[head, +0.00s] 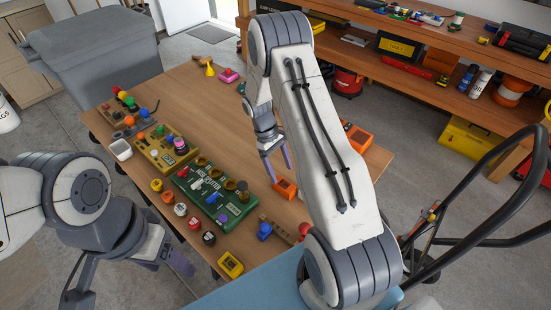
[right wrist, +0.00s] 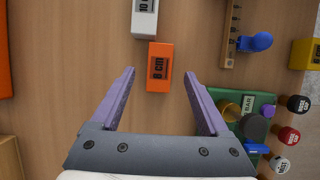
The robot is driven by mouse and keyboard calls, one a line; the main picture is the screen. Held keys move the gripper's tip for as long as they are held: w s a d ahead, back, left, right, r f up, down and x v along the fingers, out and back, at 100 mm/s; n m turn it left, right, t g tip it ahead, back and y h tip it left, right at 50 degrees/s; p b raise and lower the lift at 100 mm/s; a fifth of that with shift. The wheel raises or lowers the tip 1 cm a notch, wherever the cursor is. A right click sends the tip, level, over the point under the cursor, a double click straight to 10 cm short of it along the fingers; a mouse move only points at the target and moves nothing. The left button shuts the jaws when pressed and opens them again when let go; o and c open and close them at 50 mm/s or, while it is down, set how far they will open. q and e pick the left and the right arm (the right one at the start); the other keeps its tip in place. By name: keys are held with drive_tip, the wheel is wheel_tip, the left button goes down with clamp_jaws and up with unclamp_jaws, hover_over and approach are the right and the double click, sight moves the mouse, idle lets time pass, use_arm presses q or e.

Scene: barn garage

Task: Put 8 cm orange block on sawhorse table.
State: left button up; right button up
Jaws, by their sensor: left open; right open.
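The orange block marked 8 cm (right wrist: 159,66) lies on the wooden tabletop (right wrist: 80,40). It also shows in the head view (head: 285,188), beside my right arm. My right gripper (head: 276,158) is open and points down above the table. In the right wrist view the gripper (right wrist: 160,74) has the block between and just beyond its fingertips, with gaps on both sides. My left gripper (head: 128,283) is open and empty at the lower left, off the table. The wooden table (head: 185,95) fills the middle of the head view; I cannot make out sawhorse legs under it.
A white block marked 10 cm (right wrist: 145,18) stands against the orange block's far side. A green board (head: 215,195) with knobs, a yellow board (head: 160,150) and several colored pieces crowd the left. A blue surface (head: 255,290) lies at the front. Shelves (head: 375,70) stand behind.

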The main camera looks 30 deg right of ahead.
drive_tip(key=d+b+v, duration=0.1)
drive_tip(key=v, duration=0.5)
drive_tip(key=s+a+r+n+t, duration=0.1)
drive_tip(key=s+a+r, duration=0.2)
drive_tip(key=a+r, duration=0.45)
drive_tip(key=s+a+r+n+t, duration=0.15)
drive_tip(key=s+a+r, duration=0.25)
drive_tip(key=a, duration=0.6)
drive_tip(key=s+a+r+t+y, duration=0.1)
drive_tip(key=s+a, duration=0.3)
drive_tip(key=s, duration=0.5)
drive_tip(key=s+a+r+t+y, duration=0.1)
drive_tip(key=s+a+r, duration=0.2)
drive_tip(key=s, duration=0.6)
drive_tip(key=shift+s+a+n, duration=0.15)
drive_tip(key=shift+a+n, duration=0.3)
